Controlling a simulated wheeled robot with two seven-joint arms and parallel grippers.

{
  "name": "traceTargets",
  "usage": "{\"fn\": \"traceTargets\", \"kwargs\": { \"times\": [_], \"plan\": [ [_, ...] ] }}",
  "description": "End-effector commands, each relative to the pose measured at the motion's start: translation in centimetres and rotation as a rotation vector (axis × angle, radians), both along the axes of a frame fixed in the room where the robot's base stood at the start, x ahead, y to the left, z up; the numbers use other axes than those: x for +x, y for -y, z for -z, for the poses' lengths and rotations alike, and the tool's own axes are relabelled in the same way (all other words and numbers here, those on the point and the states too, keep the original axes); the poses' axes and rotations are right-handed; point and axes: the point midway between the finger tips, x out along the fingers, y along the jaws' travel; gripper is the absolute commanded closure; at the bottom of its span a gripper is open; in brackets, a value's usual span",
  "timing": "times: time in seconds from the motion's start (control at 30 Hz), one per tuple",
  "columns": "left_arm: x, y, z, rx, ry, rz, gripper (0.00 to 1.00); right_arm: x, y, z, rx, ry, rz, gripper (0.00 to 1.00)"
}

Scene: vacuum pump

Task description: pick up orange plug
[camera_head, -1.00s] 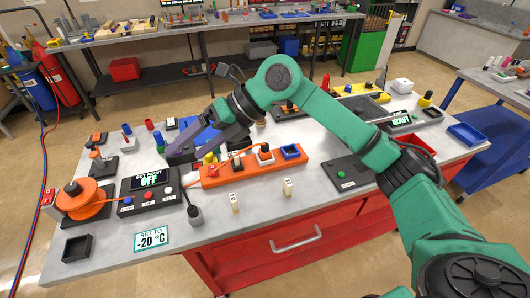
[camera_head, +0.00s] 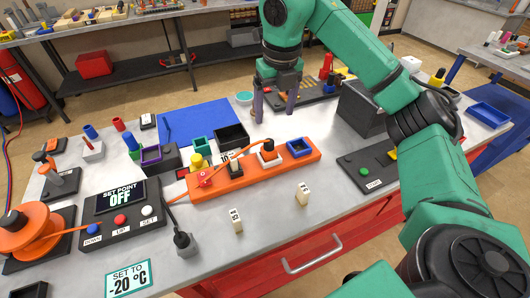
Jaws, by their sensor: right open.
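My right gripper (camera_head: 274,112) is open and empty, its two dark fingers pointing down over the table beyond the orange power strip (camera_head: 235,181). A dark plug with an orange top (camera_head: 268,146) stands upright in a white socket on the strip. An orange cable runs from it along the strip. The gripper is apart from it, farther back. Which item is the orange plug is not certain; small orange-and-black pieces (camera_head: 52,145) also stand at the left. My left gripper is not in view.
An orange cable reel (camera_head: 25,232) and a set-point box (camera_head: 121,217) reading OFF stand at the left. A blue mat (camera_head: 205,119) lies behind the strip. A dark box (camera_head: 362,108) stands right of the gripper. The front table edge is mostly clear.

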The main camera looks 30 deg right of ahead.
Motion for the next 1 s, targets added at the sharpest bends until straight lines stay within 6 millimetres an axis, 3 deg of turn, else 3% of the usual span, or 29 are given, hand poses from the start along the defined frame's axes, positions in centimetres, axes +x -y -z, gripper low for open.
{"fn": "traceTargets", "kwargs": {
  "times": [0.17, 0.3, 0.43, 0.6, 0.7, 0.93, 1.0],
  "plan": [
    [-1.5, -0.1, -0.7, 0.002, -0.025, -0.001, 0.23, 0.4, 0.1, 3.8, -0.001, -0.009, 0.0, 0.18],
    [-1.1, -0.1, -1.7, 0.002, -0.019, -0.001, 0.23, 0.8, 0.1, 7.0, 0.0, -0.006, 0.0, 0.18],
    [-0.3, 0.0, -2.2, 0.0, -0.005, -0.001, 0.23, 1.1, 0.0, 8.7, 0.001, -0.004, -0.001, 0.18],
    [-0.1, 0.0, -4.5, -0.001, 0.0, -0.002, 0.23, 1.7, -0.2, 11.4, 0.0, -0.008, -0.003, 0.18],
    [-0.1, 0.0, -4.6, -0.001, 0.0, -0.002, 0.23, 2.0, -0.1, 13.2, 0.001, -0.005, -0.002, 0.18],
    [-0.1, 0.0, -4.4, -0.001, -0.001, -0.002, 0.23, 2.1, -0.1, 13.9, 0.001, -0.001, -0.002, 0.18],
    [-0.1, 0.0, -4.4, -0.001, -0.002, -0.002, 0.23, 2.1, -0.1, 13.8, 0.001, -0.001, -0.002, 0.44]
  ]
}}
